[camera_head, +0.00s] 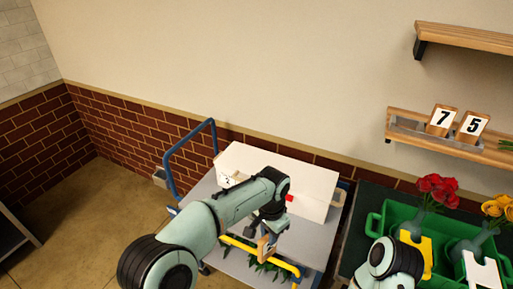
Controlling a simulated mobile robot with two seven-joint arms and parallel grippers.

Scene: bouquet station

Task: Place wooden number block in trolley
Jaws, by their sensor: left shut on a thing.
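My left gripper (268,236) reaches over the trolley and points down. It is shut on a small wooden number block (266,250), partly hidden by the fingers. The block is above or at the grey trolley deck (320,238); I cannot tell whether it touches. The trolley has a blue handle (168,176) at its left. Two more wooden number blocks, 7 (441,120) and 5 (472,125), stand on the wall shelf. Part of my right arm shows at the bottom right; its gripper is out of view.
A white box (300,184) stands on the trolley behind my left arm, with a small marked item (227,181) at its left. A yellow bar (240,246) and green leaves are near the trolley's front. Right, a green crate (376,222) holds red and yellow flowers.

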